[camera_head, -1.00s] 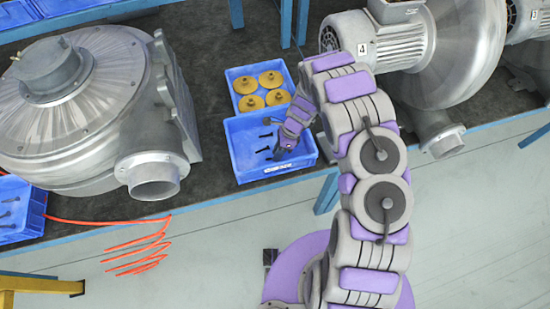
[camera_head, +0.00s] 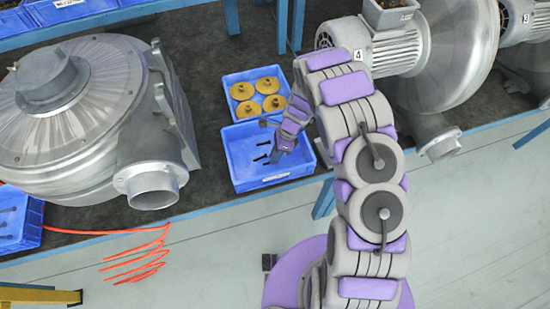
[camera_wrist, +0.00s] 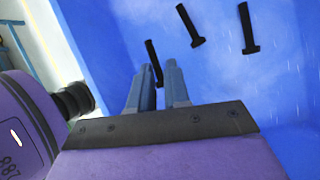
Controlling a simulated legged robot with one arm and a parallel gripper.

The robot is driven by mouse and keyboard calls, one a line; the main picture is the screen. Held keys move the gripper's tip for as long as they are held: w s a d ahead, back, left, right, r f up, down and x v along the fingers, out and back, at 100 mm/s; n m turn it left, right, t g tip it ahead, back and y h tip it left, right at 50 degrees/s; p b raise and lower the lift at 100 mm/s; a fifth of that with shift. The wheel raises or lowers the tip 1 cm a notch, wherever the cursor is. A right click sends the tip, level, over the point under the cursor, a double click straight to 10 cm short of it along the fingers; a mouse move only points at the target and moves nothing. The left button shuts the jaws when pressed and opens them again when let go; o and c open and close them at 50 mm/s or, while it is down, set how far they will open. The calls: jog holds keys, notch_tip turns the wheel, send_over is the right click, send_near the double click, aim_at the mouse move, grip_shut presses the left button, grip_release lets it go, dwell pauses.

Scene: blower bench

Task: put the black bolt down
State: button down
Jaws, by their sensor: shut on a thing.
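My gripper (camera_wrist: 157,88) is low inside the front blue bin, pointing down, with its fingers closed around one black bolt (camera_wrist: 153,63). The bolt's far end shows beyond the fingertips; its near end is hidden between them. I cannot tell whether it touches the bin floor. Two other black bolts, one in the middle (camera_wrist: 190,26) and one on the right (camera_wrist: 248,28), lie apart on the blue floor. In the head view, my gripper (camera_head: 279,153) is over the right half of the blue bin (camera_head: 239,180), with loose black bolts (camera_head: 263,158) to its left.
A second blue bin (camera_head: 231,85) with several yellow-brass parts (camera_head: 270,103) stands just behind. A large metal blower (camera_head: 80,120) is at left, another (camera_head: 440,60) at right. The blue bench edge (camera_head: 100,233) runs in front; an orange coiled hose (camera_head: 140,255) hangs there.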

jog(key=w+d+r+n+h, duration=0.1)
jog(key=d+r+n+h, duration=0.1)
jog(key=d+r+n, duration=0.2)
jog(key=w+d+r+n+h, duration=0.2)
jog(key=d+r+n+h, duration=0.1)
jog(key=r+n, duration=0.5)
jog(key=w+d+r+n+g+h, duration=0.1)
jog(key=d+r+n+h, duration=0.1)
jog(key=d+r+n, duration=0.4)
notch_tip(320, 180, up, 5)
jog(key=shift+w+r+n+h+b, duration=0.15)
jog(key=shift+n+h+b, duration=0.2)
jog(key=shift+n+h, duration=0.05)
